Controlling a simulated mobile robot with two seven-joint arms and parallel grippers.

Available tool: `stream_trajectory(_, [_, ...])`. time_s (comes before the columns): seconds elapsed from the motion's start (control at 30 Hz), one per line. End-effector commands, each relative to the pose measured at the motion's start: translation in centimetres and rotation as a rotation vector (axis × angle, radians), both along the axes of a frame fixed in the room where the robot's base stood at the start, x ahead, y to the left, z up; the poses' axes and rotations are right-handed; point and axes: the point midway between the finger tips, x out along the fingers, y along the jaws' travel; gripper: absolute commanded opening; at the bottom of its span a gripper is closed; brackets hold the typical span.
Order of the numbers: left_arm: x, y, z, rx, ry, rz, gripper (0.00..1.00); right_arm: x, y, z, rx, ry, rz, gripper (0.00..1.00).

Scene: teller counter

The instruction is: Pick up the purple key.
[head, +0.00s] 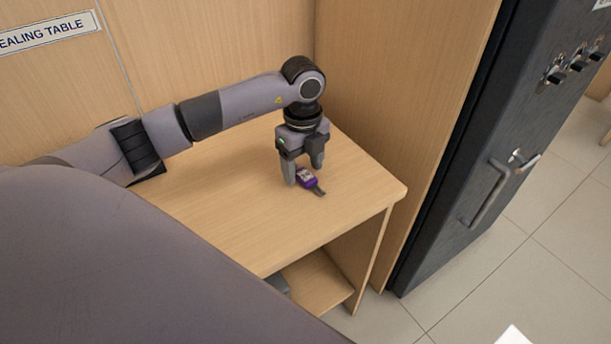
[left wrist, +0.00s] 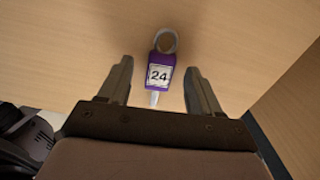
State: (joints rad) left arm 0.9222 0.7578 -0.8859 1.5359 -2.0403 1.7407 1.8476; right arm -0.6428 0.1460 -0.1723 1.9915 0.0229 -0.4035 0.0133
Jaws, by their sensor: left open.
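The purple key (head: 306,178) lies on the wooden table near its right end, with a dark part sticking out toward the front right. In the left wrist view the purple key (left wrist: 160,75) shows a white label with the number 24, a grey ring at its top and a pale metal shaft at its bottom. My left gripper (head: 303,176) is open and points down over the key. In the left wrist view its two fingers (left wrist: 160,78) stand on either side of the key, with a gap on each side. My right gripper is not in view.
The wooden table (head: 235,215) is bare around the key. A wooden partition (head: 395,90) rises behind and to the right. A dark cabinet (head: 480,130) with a metal handle stands farther right. A lower shelf (head: 318,280) shows under the table.

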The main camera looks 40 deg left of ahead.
Motion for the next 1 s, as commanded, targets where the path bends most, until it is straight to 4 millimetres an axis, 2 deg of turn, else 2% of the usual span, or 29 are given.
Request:
stream_trajectory(0.1, [0.0, 0.0, -0.7, -0.001, -0.001, -0.001, 0.64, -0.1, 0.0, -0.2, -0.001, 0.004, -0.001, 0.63])
stream_trajectory(0.3, [0.0, -0.1, -0.7, -0.002, -0.002, -0.002, 0.64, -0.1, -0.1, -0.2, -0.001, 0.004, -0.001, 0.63])
stream_trajectory(0.37, [0.0, -0.1, -0.7, -0.002, -0.002, -0.002, 0.44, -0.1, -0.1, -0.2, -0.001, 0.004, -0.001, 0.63])
stream_trajectory(0.4, [0.0, -0.1, -0.7, -0.003, -0.001, -0.002, 0.31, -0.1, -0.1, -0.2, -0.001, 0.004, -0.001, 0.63])
stream_trajectory(0.5, [0.0, -0.1, -0.7, -0.003, -0.001, -0.002, 0.04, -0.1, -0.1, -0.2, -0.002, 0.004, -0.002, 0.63])
stream_trajectory(0.83, [0.0, -0.1, -0.5, -0.003, -0.002, -0.002, 0.04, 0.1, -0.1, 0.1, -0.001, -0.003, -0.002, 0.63])
stream_trajectory(1.0, [0.1, 0.0, 0.9, -0.002, -0.004, -0.001, 0.04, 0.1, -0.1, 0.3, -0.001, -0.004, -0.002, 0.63])
